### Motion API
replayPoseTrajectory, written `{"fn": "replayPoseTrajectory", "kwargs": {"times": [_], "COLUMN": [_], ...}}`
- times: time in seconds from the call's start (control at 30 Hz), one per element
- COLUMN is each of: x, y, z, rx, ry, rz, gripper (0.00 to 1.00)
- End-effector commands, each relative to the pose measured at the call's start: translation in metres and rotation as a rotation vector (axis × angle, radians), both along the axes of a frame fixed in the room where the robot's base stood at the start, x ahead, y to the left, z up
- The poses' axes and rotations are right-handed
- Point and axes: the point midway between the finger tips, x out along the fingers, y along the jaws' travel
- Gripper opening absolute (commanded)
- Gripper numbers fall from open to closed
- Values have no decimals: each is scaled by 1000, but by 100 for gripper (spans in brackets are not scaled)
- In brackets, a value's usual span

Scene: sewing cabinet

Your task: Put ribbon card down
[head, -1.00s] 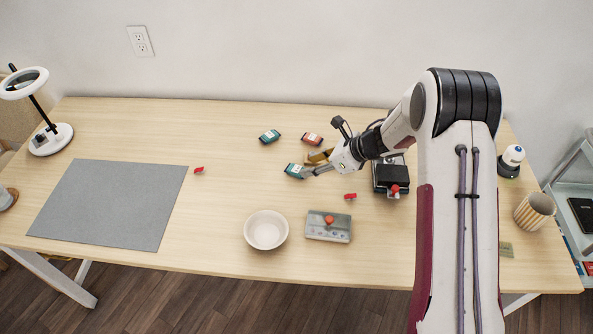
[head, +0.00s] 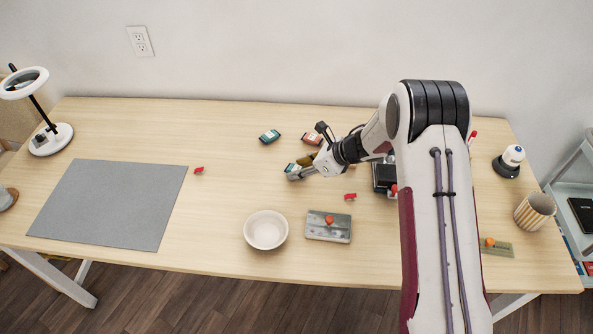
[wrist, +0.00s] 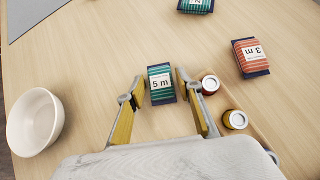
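The teal ribbon card (wrist: 160,84) with a white "5 m" label sits between my fingertips in the wrist view and appears to lie flat on the table. In the head view the card (head: 290,168) is partly hidden by my gripper (head: 296,174). My gripper (wrist: 160,84) looks open, with a finger on each side of the card and narrow gaps showing. Another teal card (head: 270,136) lies farther back. An orange-red card (head: 312,139) marked "3 m" lies to its right and also shows in the wrist view (wrist: 251,56).
A white bowl (head: 266,230) and a grey box with an orange knob (head: 328,232) stand in front. A grey mat (head: 110,205) covers the left; the table between is mostly clear.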

Motion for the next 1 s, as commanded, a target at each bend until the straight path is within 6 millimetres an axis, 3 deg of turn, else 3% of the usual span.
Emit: {"fn": "replayPoseTrajectory", "kwargs": {"times": [0.17, 0.3, 0.77, 1.0], "x": [0, 0, 0, 1], "y": [0, 0, 0, 0], "z": [0, 0, 3, 20], "rx": [0, 0, 1, 0], "ry": [0, 0, 0, -2], "rz": [0, 0, 0, 1], "gripper": [35, 15, 12, 12]}}
